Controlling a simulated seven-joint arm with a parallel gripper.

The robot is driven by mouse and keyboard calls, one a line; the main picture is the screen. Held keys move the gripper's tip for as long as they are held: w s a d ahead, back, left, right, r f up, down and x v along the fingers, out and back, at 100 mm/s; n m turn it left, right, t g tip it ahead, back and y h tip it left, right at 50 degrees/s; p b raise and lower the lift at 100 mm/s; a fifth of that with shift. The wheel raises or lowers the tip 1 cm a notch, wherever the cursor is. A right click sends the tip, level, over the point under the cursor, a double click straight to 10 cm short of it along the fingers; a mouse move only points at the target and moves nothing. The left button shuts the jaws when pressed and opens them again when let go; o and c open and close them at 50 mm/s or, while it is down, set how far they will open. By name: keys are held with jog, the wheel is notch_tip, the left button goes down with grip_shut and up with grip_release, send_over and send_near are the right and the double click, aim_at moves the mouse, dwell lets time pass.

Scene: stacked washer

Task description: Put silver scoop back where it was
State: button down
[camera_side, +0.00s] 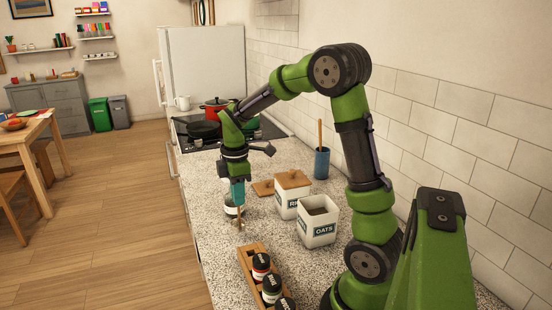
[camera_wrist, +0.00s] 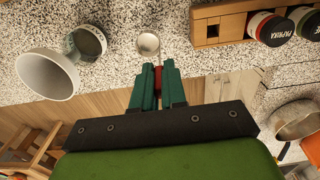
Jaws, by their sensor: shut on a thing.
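My gripper (camera_side: 238,190) is pointed down above the counter and shut on the silver scoop (camera_wrist: 148,43). In the wrist view, my fingertips (camera_wrist: 157,72) close around a red part that seems to be the scoop's handle. The scoop's round bowl shows just beyond the fingertips. In the side view the scoop (camera_side: 240,222) hangs below my gripper, close to the counter; whether it touches is unclear. The oats canister (camera_side: 319,228) is white, open and filled, to the right. The rice canister (camera_side: 292,200) behind it has a wooden lid on.
A wooden spice rack (camera_side: 247,266) with several jars stands in front; it also shows in the wrist view (camera_wrist: 206,32). A glass jar (camera_wrist: 88,42) and white funnel (camera_wrist: 48,76) are close to my gripper. A wooden lid (camera_side: 263,188) lies behind. A blue crock (camera_side: 321,163) stands by the wall.

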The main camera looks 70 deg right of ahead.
jog(key=shift+f, duration=1.6)
jog(key=c, duration=1.2)
grip_release()
notch_tip(320, 180, up, 12)
jog(key=shift+r, duration=0.1)
jog(key=s+a+m+t, duration=0.2)
jog(key=s+a+m, duration=0.2)
jog(key=a, duration=0.1)
jog(key=s+a+r+m+t+y, duration=0.1)
jog(key=s+a+m+t, duration=0.1)
jog(key=a, duration=0.4)
jog(key=s+a+m+t+y, duration=0.1)
jog(key=s+a+m+t, duration=0.2)
jog(key=s+a+m, duration=0.2)
jog(key=shift+s+a+r+m, duration=0.2)
jog(key=shift+a+m, duration=0.1)
jog(key=shift+m, duration=0.2)
jog(key=shift+s+a+r+m, duration=0.1)
jog(key=shift+a+r+m, duration=0.15)
jog(key=shift+m, duration=0.25)
